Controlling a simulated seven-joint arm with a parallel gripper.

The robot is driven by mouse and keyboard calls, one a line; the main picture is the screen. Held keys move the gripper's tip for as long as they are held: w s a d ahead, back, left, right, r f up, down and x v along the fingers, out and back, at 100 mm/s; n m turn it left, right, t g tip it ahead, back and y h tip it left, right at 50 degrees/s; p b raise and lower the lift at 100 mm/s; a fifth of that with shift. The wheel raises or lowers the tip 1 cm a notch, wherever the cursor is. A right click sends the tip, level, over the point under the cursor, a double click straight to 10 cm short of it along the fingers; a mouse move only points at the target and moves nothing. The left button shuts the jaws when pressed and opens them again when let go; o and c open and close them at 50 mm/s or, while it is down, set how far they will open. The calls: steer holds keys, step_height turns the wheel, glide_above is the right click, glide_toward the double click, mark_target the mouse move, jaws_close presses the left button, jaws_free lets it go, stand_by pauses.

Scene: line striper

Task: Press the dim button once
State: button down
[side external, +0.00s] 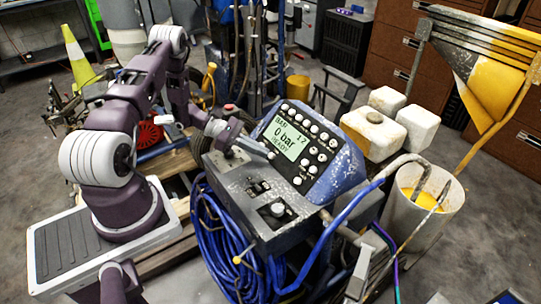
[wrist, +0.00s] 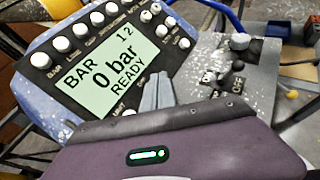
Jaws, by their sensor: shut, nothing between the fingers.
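The blue control panel (side external: 331,180) has a lit screen (wrist: 104,64) reading "0 bar" and "READY", with several round white buttons around it. In the wrist view, my gripper (wrist: 160,84) is shut and empty, its fingertips over the panel's lower right part, just beside the screen. In the side view, my gripper (side external: 238,154) is by the panel's left edge; contact cannot be told.
A grey console (wrist: 238,80) with small levers and a knob adjoins the panel. A coiled blue hose (side external: 225,240) hangs below it. White containers (side external: 385,122), a bucket (side external: 445,215) and a yellow hopper (side external: 495,90) stand to the right.

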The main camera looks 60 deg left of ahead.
steer(key=shift+w, duration=0.1)
stand_by(0.3)
steer(key=shift+w+f, duration=0.25)
steer(key=shift+w+f, duration=0.3)
steer(key=shift+f, duration=0.05)
stand_by(0.7)
steer(key=shift+s, duration=0.1)
steer(key=shift+s+r, duration=0.55)
steer(key=shift+r, duration=0.05)
steer(key=shift+s+r, duration=1.75)
steer(key=shift+r, duration=0.05)
